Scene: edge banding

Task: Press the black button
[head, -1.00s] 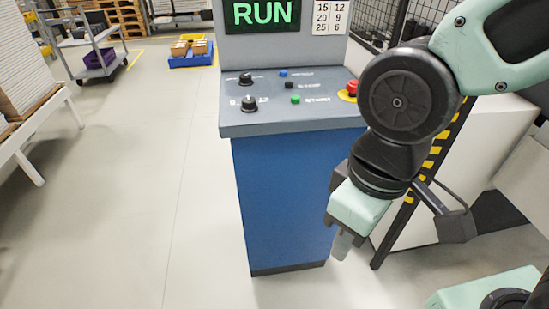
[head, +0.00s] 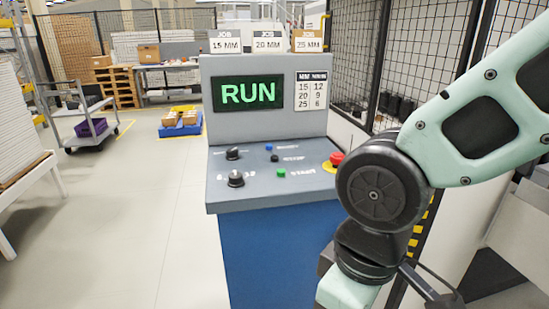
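The black button (head: 274,158) is a small round button on the sloped top of the control console (head: 225,195). It sits between a blue button (head: 269,147) behind it and a green button (head: 281,173) in front of it. Nothing covers it.
Two black knobs (head: 236,179) are left of the buttons. A red emergency stop (head: 336,159) on a yellow base is at the panel's right, close to my arm. The screen (head: 248,93) reads RUN.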

